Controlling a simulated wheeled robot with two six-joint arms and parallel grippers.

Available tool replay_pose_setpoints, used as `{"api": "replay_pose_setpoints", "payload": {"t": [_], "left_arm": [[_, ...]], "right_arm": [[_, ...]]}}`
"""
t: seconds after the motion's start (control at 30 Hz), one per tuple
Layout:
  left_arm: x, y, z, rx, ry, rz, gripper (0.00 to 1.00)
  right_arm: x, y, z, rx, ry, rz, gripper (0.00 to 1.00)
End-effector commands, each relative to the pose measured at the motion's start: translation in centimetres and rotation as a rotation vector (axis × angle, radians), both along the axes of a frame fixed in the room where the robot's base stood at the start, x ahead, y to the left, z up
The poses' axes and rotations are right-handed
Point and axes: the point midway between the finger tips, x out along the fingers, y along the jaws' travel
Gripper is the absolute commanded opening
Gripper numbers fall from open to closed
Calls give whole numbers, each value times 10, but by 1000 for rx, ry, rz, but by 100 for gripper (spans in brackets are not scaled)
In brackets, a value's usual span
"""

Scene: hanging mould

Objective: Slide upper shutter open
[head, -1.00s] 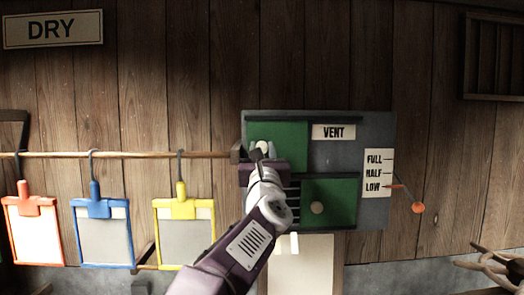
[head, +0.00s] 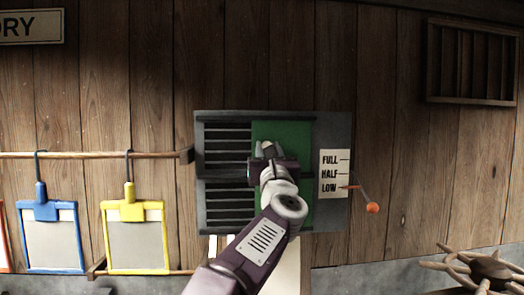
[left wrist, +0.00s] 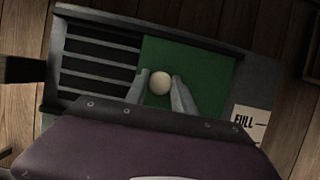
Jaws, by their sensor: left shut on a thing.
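The upper shutter is a green panel (head: 283,131) at the right of the upper opening in the grey vent frame (head: 335,130). Dark slats (head: 227,145) show to its left. My left gripper (head: 267,150) is in front of the panel. In the left wrist view its fingers (left wrist: 165,90) are shut around the pale round knob (left wrist: 159,83) on the green panel (left wrist: 195,70). The lower green shutter (head: 306,192) is mostly hidden behind my left arm, with slats (head: 225,205) to its left. My right gripper is out of view.
A FULL/HALF/LOW scale (head: 334,173) with an orange-tipped lever (head: 372,207) is right of the vent. A wooden rail (head: 90,154) at left holds blue (head: 52,240) and yellow (head: 132,240) framed panels. A brown spoked object (head: 485,268) stands at lower right.

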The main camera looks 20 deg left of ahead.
Motion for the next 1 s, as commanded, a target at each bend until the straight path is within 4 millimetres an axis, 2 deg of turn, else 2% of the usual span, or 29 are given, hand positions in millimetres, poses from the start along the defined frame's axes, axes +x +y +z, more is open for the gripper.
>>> {"api": "replay_pose_setpoints", "payload": {"t": [0.43, 0.47, 0.5, 0.53, 0.83, 1.0], "left_arm": [[1, -4, 2, 2, -4, -2, 0], [1, -4, 2, 1, -3, -2, 36], [1, -4, 2, 1, -3, -3, 47], [1, -4, 1, 1, -3, -3, 51], [1, -4, -1, -1, -3, -1, 51], [-20, -18, -18, -1, -5, -5, 51]], "right_arm": [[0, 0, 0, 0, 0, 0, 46], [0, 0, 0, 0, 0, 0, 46], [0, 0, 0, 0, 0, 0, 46], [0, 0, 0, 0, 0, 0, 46], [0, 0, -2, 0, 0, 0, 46], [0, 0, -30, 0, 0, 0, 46]]}}
